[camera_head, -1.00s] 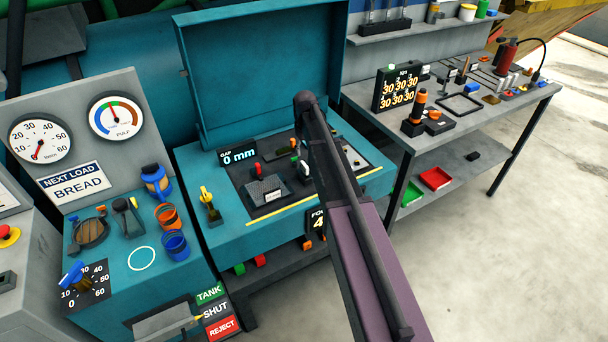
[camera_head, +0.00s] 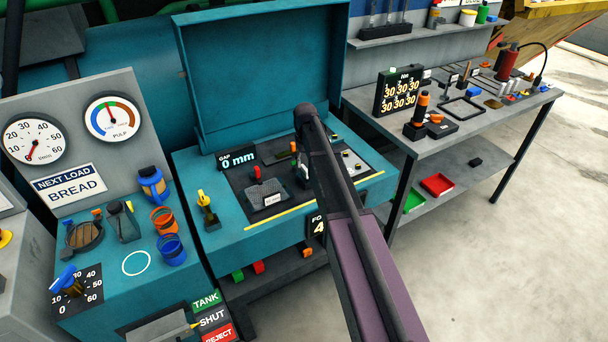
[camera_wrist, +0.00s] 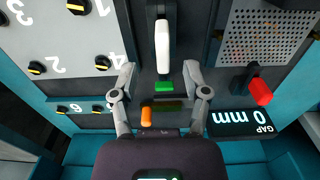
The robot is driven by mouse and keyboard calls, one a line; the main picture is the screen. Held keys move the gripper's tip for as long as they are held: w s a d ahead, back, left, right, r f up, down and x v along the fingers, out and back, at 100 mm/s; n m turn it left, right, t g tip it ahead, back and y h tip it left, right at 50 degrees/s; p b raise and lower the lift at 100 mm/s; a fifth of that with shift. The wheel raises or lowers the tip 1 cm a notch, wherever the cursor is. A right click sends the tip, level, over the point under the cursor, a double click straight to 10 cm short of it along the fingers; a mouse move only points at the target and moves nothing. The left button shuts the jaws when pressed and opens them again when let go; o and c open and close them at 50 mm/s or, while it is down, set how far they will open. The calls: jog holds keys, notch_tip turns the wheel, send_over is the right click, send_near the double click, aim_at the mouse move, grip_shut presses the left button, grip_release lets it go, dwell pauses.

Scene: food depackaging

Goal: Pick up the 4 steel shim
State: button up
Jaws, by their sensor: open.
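I cannot pick out a steel shim marked 4 with certainty in either view. My gripper (camera_wrist: 160,68) is open and empty in the wrist view, its two fingers spread either side of a green block (camera_wrist: 164,87) and an orange block (camera_wrist: 146,116). A dark bar lies between these blocks. A white-ended handle (camera_wrist: 162,45) points between the fingertips. In the head view my arm reaches over the teal machine's panel and hides most of the gripper. A plate (camera_wrist: 70,35) with numbered black-and-yellow knobs lies left in the wrist view.
The machine's teal lid (camera_head: 265,75) stands open behind the panel. A red knob (camera_wrist: 260,92), a perforated plate (camera_wrist: 265,38) and a 0 mm display (camera_wrist: 242,122) lie to the right in the wrist view. A workbench (camera_head: 455,140) with tools stands at right.

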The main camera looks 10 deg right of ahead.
aim_at(305, 168)
jog(key=shift+f, duration=0.1)
jog(key=shift+s+a+f+b, duration=0.1)
jog(key=shift+a+f+b, duration=0.05)
jog(key=shift+f+b, duration=2.4)
grip_shut()
